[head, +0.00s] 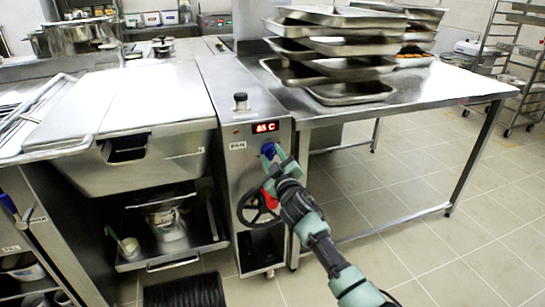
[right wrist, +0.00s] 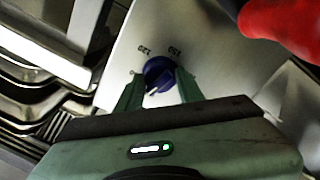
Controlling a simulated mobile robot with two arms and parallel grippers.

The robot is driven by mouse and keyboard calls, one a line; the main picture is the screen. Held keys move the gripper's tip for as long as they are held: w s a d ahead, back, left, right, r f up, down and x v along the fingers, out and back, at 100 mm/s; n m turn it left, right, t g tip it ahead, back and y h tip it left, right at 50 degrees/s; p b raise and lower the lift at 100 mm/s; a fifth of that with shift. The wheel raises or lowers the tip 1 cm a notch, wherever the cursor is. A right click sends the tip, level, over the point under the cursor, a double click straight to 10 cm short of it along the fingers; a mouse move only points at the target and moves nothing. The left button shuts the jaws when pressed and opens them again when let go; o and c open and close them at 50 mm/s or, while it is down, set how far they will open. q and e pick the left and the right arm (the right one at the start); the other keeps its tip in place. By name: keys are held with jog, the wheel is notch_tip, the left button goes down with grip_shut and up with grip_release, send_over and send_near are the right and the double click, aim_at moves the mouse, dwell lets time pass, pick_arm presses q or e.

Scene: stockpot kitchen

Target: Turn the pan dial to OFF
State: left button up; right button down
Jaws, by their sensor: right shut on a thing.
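The pan dial is a blue knob (head: 268,149) on the steel control panel, below a red display reading about 85 C and right of a "PAN" label (head: 238,145). My right gripper (head: 272,160) is at the dial. In the right wrist view the dial (right wrist: 159,72) sits between the two green fingers of the right gripper (right wrist: 158,88), which are shut on it. Small numbers are printed on the panel beside the dial; the OFF mark cannot be made out. My left gripper is not in view.
A red part (head: 270,200) and a black handwheel (head: 257,208) are just below the dial. A tilting pan (head: 130,160) is left of the panel. A steel table (head: 420,90) with stacked trays (head: 345,45) stands right.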

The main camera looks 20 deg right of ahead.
jog(key=n, duration=0.2)
jog(key=shift+f+n, duration=0.1)
jog(key=shift+n, duration=0.3)
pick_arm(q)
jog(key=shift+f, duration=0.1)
pick_arm(e)
jog(key=shift+n, duration=0.3)
jog(key=c, duration=0.9)
grip_release()
jog(key=shift+s, duration=0.25)
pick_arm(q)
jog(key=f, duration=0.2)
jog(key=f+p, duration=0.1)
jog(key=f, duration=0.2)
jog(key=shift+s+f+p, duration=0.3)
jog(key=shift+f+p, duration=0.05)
pick_arm(e)
jog(key=s, duration=0.7)
jog(key=shift+s+f, duration=0.15)
jog(key=shift+f, duration=0.1)
